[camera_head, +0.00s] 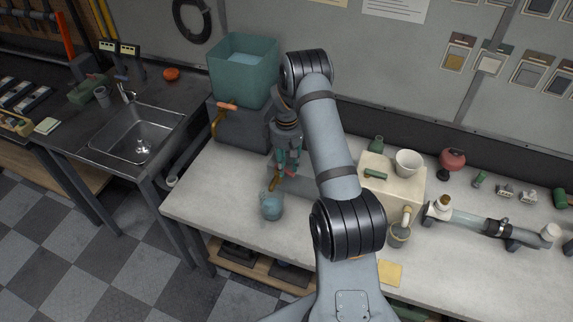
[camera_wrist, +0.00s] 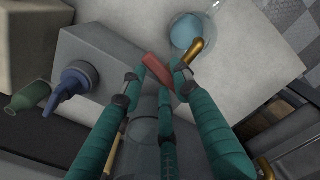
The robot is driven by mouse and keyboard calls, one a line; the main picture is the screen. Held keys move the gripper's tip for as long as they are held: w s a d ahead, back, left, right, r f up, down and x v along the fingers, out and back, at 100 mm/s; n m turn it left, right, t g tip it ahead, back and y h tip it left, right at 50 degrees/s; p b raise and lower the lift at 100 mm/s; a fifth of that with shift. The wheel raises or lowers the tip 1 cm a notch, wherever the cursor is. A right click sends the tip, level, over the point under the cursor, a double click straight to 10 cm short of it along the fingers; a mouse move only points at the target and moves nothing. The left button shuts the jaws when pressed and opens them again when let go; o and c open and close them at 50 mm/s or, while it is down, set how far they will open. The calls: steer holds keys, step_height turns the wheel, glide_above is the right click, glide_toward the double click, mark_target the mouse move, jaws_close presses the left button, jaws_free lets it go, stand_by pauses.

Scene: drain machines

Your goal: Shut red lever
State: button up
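A red lever (camera_wrist: 158,70) shows in the wrist view, lying slantwise between the fingertips of my gripper (camera_wrist: 156,82). The fingers are spread around it, and I cannot tell whether any touches it. A brass spout (camera_wrist: 192,51) is beside the lever, above a glass bowl (camera_wrist: 187,32) with blue liquid. In the head view my gripper (camera_head: 286,163) points down at the low grey machine, close to the brass spout (camera_head: 274,180). The bowl (camera_head: 271,206) stands in front of it. The fingers hide most of the red lever there.
A blue knob (camera_wrist: 77,79) and green bottle (camera_wrist: 28,95) lie left in the wrist view. A cream box (camera_head: 392,188) stands right of my arm. The front-left bench is clear.

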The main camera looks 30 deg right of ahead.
steer(key=c, duration=0.6)
jaws_close()
steer(key=shift+w+d+n+b, duration=0.15)
steer(key=shift+n+b, duration=0.3)
steer(key=shift+n, duration=0.35)
steer(key=shift+w+d+n+b, duration=0.15)
steer(key=shift+n+b, duration=0.25)
steer(key=shift+n, duration=0.4)
steer(key=o, duration=1)
jaws_free()
steer(key=shift+c, duration=0.2)
steer(key=shift+r, duration=0.15)
